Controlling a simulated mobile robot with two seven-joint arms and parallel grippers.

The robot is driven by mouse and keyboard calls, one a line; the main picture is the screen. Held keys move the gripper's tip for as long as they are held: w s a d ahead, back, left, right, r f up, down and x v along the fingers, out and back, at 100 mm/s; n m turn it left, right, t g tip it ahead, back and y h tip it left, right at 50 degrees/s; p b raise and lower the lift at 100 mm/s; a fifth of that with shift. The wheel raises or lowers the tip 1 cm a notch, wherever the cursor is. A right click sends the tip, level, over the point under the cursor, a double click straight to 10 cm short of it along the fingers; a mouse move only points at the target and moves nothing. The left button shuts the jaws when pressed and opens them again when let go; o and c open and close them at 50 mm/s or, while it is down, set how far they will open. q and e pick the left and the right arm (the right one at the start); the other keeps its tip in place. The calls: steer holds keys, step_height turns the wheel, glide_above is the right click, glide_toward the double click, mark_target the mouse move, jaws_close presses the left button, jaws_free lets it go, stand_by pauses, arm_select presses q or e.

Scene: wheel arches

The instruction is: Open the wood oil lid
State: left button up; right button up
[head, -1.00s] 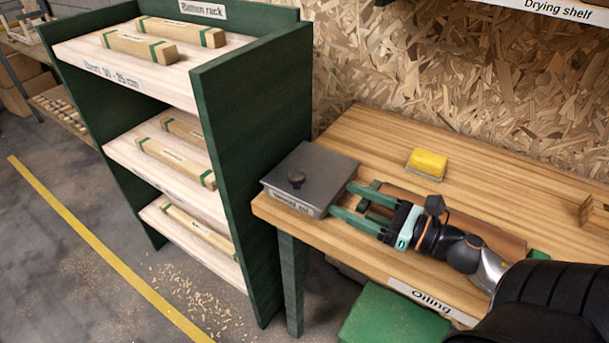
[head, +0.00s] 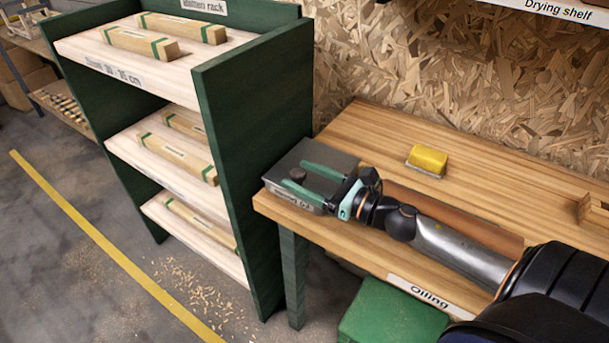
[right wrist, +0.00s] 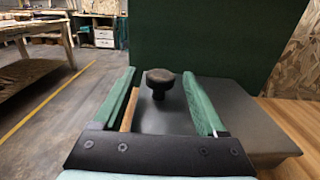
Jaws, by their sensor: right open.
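The wood oil box (head: 342,165) is a grey metal box with a labelled front, at the left end of the wooden oiling table. Its flat grey lid (right wrist: 250,125) is closed and has a dark round knob (right wrist: 160,80) on top. The knob also shows in the head view (head: 298,174). My right gripper (head: 289,174) is open over the lid, with its green fingers pointing left. In the right wrist view the knob stands between the two fingers, with a gap on each side. My left gripper is not in view.
The green batten rack (head: 245,150) stands close to the left of the box, beyond the fingertips. A green bin (head: 390,318) stands below the table's front edge.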

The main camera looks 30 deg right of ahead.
jaws_close()
stand_by(0.6)
stand_by(0.8)
